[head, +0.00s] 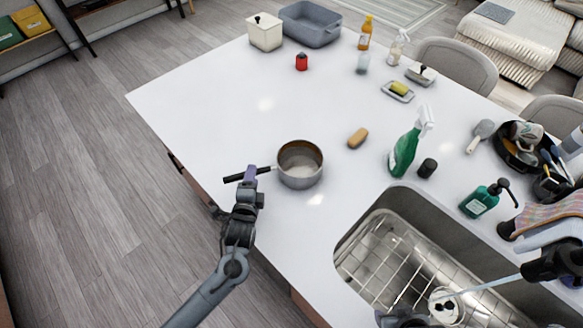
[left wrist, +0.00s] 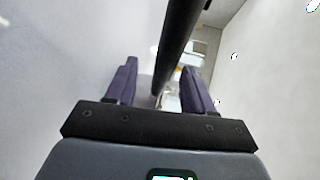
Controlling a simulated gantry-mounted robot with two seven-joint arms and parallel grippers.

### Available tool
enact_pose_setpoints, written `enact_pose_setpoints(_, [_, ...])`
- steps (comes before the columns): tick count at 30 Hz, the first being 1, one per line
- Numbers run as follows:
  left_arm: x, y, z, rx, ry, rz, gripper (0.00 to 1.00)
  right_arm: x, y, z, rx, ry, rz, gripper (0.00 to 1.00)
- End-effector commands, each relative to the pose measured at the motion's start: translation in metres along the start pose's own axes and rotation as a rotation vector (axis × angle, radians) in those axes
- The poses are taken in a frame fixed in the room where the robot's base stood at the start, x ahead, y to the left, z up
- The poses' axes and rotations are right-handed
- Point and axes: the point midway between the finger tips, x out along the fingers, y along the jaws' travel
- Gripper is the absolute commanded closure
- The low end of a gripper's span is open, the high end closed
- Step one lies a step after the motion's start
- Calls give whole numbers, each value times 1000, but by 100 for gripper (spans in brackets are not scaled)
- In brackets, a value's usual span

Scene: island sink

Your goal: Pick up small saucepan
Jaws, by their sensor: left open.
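The small saucepan (head: 300,166) is a metal pot with a brownish inside. It stands upright on the white counter near its left edge. Its black handle (head: 232,178) points left, towards the counter's edge. My left gripper (head: 250,174) is at this handle, left of the pot body. In the left wrist view, the dark handle (left wrist: 181,40) runs between the two purple fingers of my left gripper (left wrist: 160,80), with gaps beside it. The gripper is open and does not hold the handle. My right gripper is not clearly seen in either view.
A brown sponge-like piece (head: 358,138) and a green spray bottle (head: 404,152) stand right of the pot. The sink (head: 352,243) with a wire rack is at the lower right. A red item (head: 301,62) stands farther back. The counter around the pot is clear.

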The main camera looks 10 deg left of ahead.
Motion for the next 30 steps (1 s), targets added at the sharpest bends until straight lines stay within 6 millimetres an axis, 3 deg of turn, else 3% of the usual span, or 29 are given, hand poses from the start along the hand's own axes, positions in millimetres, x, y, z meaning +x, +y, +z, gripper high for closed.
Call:
enact_pose_setpoints(9, [38, -3, 0, 0, 0, -2, 47, 2, -1, 0, 4, 2, -3, 57])
enact_pose_setpoints(19, [42, -3, 1, 0, 0, -1, 49, 2, 0, 0, 2, 1, -1, 57])
enact_pose_setpoints(27, [42, -3, 1, 0, 0, -1, 90, 2, 1, 1, -6, 0, 5, 57])
enact_pose_setpoints(30, [42, -3, 1, 0, 0, -1, 100, 2, 1, 1, -6, 0, 5, 57])
